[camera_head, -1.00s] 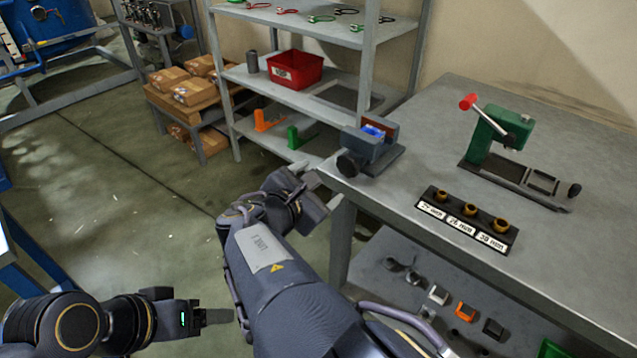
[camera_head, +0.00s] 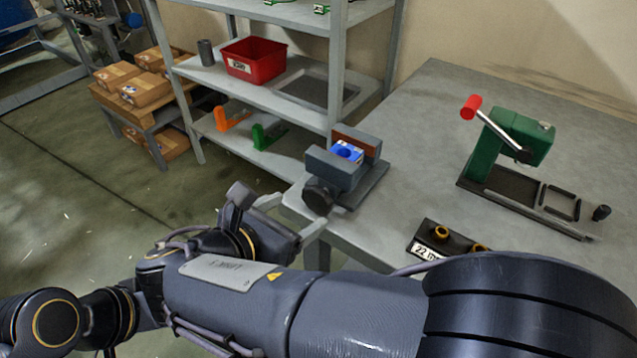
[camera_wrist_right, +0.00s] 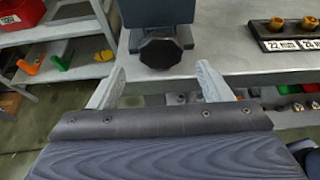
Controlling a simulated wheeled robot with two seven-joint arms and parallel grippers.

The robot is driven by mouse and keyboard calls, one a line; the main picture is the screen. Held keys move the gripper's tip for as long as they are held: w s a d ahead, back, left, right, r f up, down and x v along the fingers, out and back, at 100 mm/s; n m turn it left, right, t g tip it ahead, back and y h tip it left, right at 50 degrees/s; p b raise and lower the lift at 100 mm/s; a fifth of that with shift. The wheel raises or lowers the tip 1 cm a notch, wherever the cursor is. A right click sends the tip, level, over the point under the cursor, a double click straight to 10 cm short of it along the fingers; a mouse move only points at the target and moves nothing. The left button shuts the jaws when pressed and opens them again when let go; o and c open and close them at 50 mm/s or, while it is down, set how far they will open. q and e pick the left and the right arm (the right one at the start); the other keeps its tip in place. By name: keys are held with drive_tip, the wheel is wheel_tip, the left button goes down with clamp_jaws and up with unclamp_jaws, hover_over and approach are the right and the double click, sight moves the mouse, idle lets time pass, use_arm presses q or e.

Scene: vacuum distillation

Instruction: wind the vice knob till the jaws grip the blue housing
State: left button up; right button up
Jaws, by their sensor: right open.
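The grey vice (camera_head: 333,170) stands at the near left corner of the workbench. The blue housing (camera_head: 347,151) sits between its jaws; I cannot tell whether both jaws touch it. The black vice knob (camera_head: 318,196) faces my right gripper (camera_head: 294,212). That gripper is open and empty, just short of the knob. In the right wrist view, the knob (camera_wrist_right: 160,53) is centred ahead of the spread fingers (camera_wrist_right: 161,76), apart from them. The housing is hidden there. Of my left arm only links show at the lower left; its gripper is hidden.
The workbench (camera_head: 420,130) carries a green press (camera_head: 505,140) with a red handle and a black rack of labelled rings (camera_head: 432,245). Behind the vice is a shelf with a red bin (camera_head: 254,60) and orange and green brackets (camera_head: 232,119). The bench edge lies under the knob.

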sight(314, 202)
drive_tip(key=b+x, duration=0.1)
drive_tip(key=x, duration=0.6)
drive_tip(key=shift+w+d, duration=0.1)
drive_tip(key=shift+d, duration=0.05)
drive_tip(key=c, duration=0.9)
